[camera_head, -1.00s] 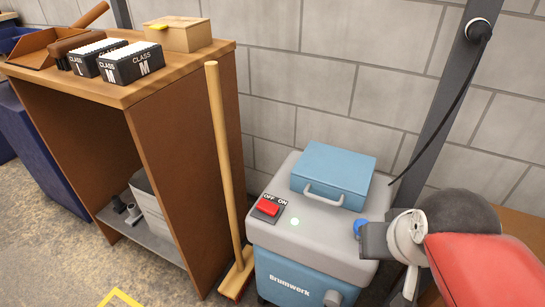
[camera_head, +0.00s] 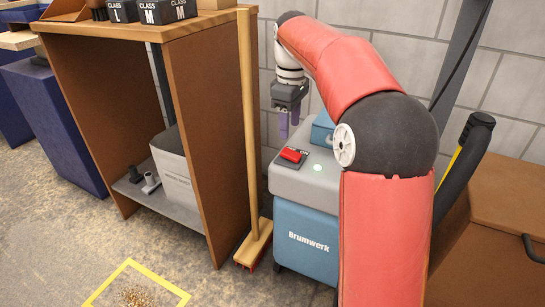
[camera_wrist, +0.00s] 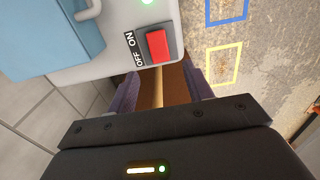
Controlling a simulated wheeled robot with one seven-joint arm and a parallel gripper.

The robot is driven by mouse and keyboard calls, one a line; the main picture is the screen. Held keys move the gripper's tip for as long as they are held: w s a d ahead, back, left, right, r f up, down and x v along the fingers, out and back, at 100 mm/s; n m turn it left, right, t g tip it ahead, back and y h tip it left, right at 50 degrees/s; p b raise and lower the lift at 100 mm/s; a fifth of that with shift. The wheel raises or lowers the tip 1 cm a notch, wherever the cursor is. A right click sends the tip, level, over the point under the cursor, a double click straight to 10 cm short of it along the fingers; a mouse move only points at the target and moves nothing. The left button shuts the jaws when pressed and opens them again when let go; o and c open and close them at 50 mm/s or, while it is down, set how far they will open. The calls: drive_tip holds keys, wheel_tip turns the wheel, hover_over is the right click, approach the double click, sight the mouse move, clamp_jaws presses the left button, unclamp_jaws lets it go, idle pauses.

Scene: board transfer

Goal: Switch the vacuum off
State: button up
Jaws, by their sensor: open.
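The vacuum has a grey top (camera_head: 300,181) and a blue body (camera_head: 305,243) marked "Brumwerk". Its red switch (camera_head: 291,155) sits at the top's left corner, and a green light (camera_head: 318,167) glows beside it. In the wrist view the red switch (camera_wrist: 158,46) lies by the OFF and ON label (camera_wrist: 134,50). I cannot tell which way it is tipped. My gripper (camera_head: 289,122) is above and behind the switch in the head view, apart from it. In the wrist view my gripper (camera_wrist: 160,92) has its purple fingers spread, with nothing held between them.
A broom (camera_head: 250,130) stands between the vacuum and a wooden shelf unit (camera_head: 195,150). A blue case (camera_head: 322,131) lies on the vacuum, partly hidden by my arm. A yellow floor frame (camera_head: 128,266) surrounds crumbs. A brown chest (camera_head: 490,240) stands right.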

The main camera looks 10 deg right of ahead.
sight(287, 151)
wheel_tip(287, 151, down, 8)
drive_tip(key=shift+r+b, duration=0.15)
drive_tip(key=shift+b, duration=1.05)
drive_tip(key=shift+c, duration=0.3)
drive_tip(key=c, duration=0.9)
drive_tip(key=p, duration=0.2)
drive_tip(key=shift+w+r+g+h+p, duration=0.1)
drive_tip(key=shift+r+g+h+p, duration=0.2)
drive_tip(key=shift+r+p, duration=0.05)
drive_tip(key=p, duration=0.3)
drive_tip(key=shift+a+g+h, duration=0.2)
drive_tip(key=shift+g+h, duration=0.1)
drive_tip(key=shift+h, duration=0.1)
drive_tip(key=g+h+p, duration=0.1)
drive_tip(key=p, duration=0.3)
drive_tip(key=shift+w+a+f, duration=0.1)
drive_tip(key=shift+w+a, duration=0.05)
drive_tip(key=shift+w, duration=0.05)
drive_tip(key=shift+f+g+h+p, duration=0.3)
drive_tip(key=shift+f+h+p, duration=0.15)
drive_tip(key=shift+h+p, duration=0.35)
